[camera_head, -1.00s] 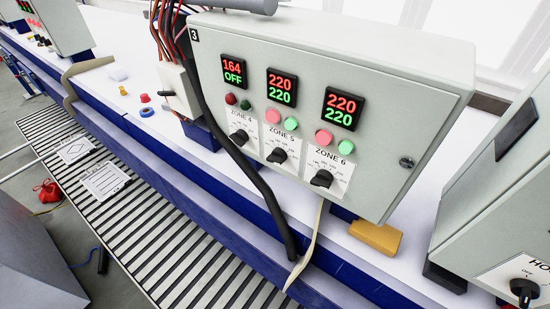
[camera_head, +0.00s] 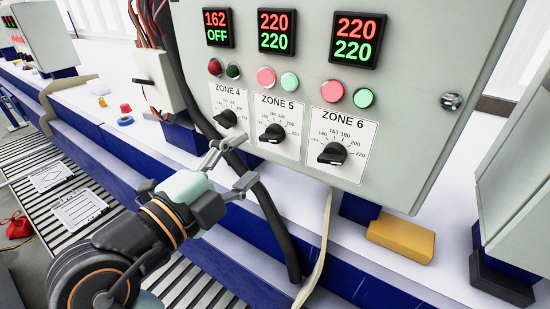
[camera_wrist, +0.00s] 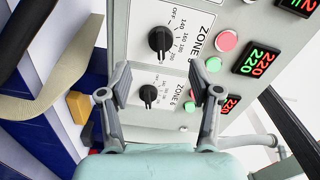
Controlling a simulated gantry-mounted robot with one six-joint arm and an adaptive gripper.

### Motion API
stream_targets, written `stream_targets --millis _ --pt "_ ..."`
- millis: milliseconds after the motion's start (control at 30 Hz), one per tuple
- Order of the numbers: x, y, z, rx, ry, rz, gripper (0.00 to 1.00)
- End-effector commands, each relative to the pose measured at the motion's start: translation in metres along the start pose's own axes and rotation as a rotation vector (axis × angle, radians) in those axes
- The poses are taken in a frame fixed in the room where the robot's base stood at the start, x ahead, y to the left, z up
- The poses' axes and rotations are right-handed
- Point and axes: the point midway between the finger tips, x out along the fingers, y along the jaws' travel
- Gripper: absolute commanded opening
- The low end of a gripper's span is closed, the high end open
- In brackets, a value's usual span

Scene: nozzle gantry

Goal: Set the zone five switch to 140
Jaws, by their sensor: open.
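The zone five switch (camera_head: 272,133) is a black rotary knob on a white plate labelled ZONE 5, with a scale from OFF to 220. Its exact pointer angle is hard to read. Its display (camera_head: 277,31) shows 220 in red over 220 in green. In the wrist view the zone five knob (camera_wrist: 160,39) lies beyond the fingertips, in the upper middle. My gripper (camera_head: 240,163) is open and empty, in front of the panel, below and left of the zone five knob in the head view. The open fingers frame the wrist view (camera_wrist: 160,80).
The zone four knob (camera_head: 226,118) and zone six knob (camera_head: 332,153) flank it. Zone four's display (camera_head: 217,28) reads 162 over OFF. Push buttons (camera_head: 290,82) sit above the dials. A thick black cable (camera_head: 272,215) hangs below the panel. A yellow block (camera_head: 400,240) lies to the right.

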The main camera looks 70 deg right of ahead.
Motion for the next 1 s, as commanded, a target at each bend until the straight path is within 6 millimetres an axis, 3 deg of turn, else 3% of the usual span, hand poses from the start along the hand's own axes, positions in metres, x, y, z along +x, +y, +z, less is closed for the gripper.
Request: stream_targets --millis 167,500,833,867,1000 --pt "0.011 -0.003 -0.001 -0.002 0.0 0.0 0.63" --pt "0.07 -0.003 -0.001 -0.004 -0.002 0.0 0.63" --pt "0.077 -0.001 0.0 -0.003 -0.005 0.0 0.63" --pt "0.077 -0.001 0.0 -0.003 -0.005 0.0 0.62" --pt "0.077 -0.001 0.0 -0.003 -0.005 0.0 0.38"
